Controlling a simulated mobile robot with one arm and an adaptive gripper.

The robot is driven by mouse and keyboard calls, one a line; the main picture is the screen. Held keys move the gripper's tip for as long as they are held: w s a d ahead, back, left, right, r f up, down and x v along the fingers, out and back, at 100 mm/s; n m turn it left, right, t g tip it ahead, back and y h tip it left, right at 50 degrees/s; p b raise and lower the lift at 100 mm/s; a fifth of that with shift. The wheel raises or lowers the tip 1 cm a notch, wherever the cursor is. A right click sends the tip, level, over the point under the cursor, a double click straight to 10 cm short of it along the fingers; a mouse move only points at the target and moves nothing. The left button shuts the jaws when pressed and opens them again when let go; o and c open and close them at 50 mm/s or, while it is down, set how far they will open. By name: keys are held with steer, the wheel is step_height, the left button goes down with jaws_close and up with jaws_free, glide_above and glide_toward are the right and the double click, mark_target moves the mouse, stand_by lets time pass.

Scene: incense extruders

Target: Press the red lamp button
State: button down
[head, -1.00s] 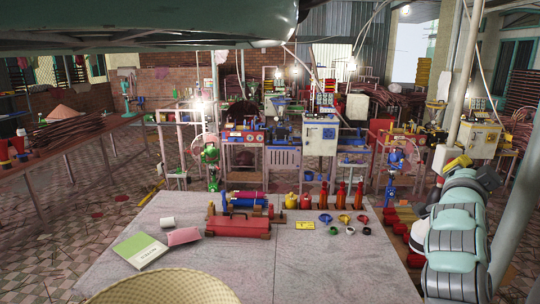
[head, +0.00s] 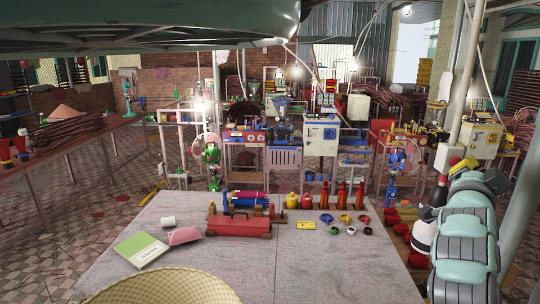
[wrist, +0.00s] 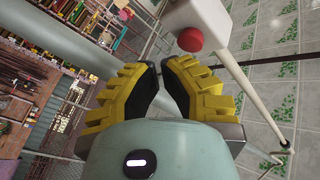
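The red lamp button (wrist: 190,40) is a round red knob on a white box (wrist: 195,15) at the upper middle of the wrist view. In the head view a white box (head: 445,158) hangs on the pole at the right; its button cannot be made out there. My gripper (wrist: 158,66) has yellow fingers with black pads. Its tips are nearly together, with nothing held. In the wrist view the button lies just above and right of the fingertips, apart from them. My gripper also shows small in the head view (head: 460,163), close to the box.
In the head view a grey table (head: 230,270) carries a red extruder (head: 238,225), bottles and small rings. Machines stand behind it.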

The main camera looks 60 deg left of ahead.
steer(key=s+d, duration=0.1)
steer(key=d, duration=0.1)
steer(key=s+d, duration=0.2)
steer(key=shift+s, duration=0.1)
steer(key=shift+d, duration=0.1)
stand_by(0.3)
